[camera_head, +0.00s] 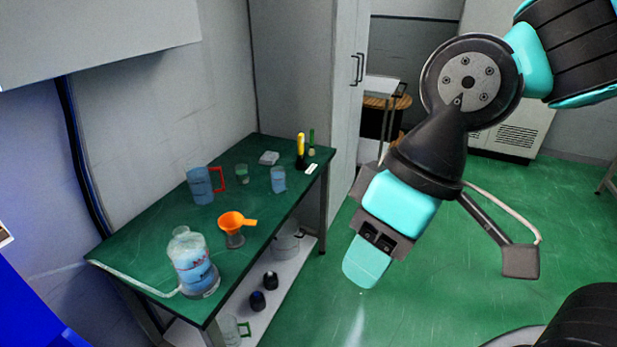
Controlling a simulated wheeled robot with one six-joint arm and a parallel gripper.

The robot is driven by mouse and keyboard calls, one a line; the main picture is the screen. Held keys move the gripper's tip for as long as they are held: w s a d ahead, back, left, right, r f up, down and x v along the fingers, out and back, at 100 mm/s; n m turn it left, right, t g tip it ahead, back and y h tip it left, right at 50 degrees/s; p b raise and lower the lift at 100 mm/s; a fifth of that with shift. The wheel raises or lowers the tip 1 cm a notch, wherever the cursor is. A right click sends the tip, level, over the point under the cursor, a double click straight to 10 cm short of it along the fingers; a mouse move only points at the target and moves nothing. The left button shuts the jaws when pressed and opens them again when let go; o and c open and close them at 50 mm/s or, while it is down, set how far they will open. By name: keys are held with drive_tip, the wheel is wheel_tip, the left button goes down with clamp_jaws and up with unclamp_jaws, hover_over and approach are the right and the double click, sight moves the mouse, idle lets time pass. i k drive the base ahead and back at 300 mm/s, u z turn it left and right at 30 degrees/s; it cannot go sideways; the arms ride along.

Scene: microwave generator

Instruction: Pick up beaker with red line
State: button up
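Several clear vessels stand on the green-topped table (134,246). A beaker with blue liquid (278,180) stands upright near the table's right edge. A small glass with green contents (242,174) is to its left. A larger jug with blue liquid (200,187) has a red handle on its right side. No red line on a beaker is clear at this size. My gripper (366,264) points down over the floor, right of the table and apart from every vessel. Its teal tip is seen from the side, so its opening does not show.
Yellow and green-topped items (301,150) are at the far corner. Dark round items (257,300) are on the lower shelf. Floor around my gripper is clear.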

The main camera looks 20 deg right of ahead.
sight(279, 180)
drive_tip(key=z, duration=0.7)
drive_tip(key=i, duration=0.75)
drive_tip(key=z, duration=0.35)
